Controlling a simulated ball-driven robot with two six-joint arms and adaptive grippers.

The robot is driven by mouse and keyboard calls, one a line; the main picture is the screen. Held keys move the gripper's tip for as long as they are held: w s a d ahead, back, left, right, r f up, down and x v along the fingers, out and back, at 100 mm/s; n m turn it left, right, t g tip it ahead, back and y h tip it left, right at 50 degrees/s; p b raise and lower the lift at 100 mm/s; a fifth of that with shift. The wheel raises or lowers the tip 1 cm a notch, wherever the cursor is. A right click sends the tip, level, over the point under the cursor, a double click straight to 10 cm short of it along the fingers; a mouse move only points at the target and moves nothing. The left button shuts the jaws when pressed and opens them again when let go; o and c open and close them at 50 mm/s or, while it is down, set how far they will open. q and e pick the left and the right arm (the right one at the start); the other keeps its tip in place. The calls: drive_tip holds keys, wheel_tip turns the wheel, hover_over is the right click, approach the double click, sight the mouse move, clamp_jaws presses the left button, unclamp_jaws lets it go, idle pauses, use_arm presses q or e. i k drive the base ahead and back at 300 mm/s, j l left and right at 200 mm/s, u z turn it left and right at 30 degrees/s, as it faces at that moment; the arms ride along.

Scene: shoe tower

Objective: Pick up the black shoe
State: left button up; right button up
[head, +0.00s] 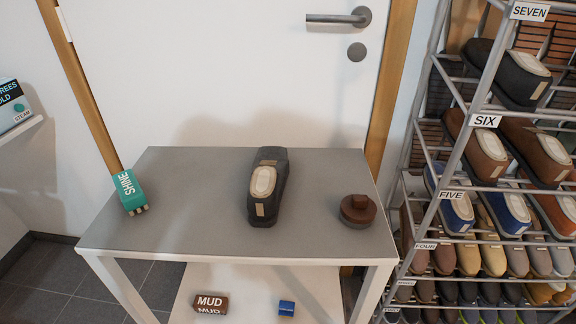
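The black shoe (268,188) lies alone near the middle of the grey table top, with its long side running from the front edge toward the back. Its opening shows a pale insole and tan patches. Nothing touches it. Neither of my grippers shows in the head view.
The lower shelf holds a MUD box (210,303) and a blue box (286,308). A shoe rack (439,196) stands close on the right.

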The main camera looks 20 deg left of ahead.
sight(271, 168)
drive_tip(key=u, duration=0.85)
drive_tip(key=i+l+u, duration=0.1)
drive_tip(key=l+u, duration=1.15)
drive_tip(key=l, duration=0.25)
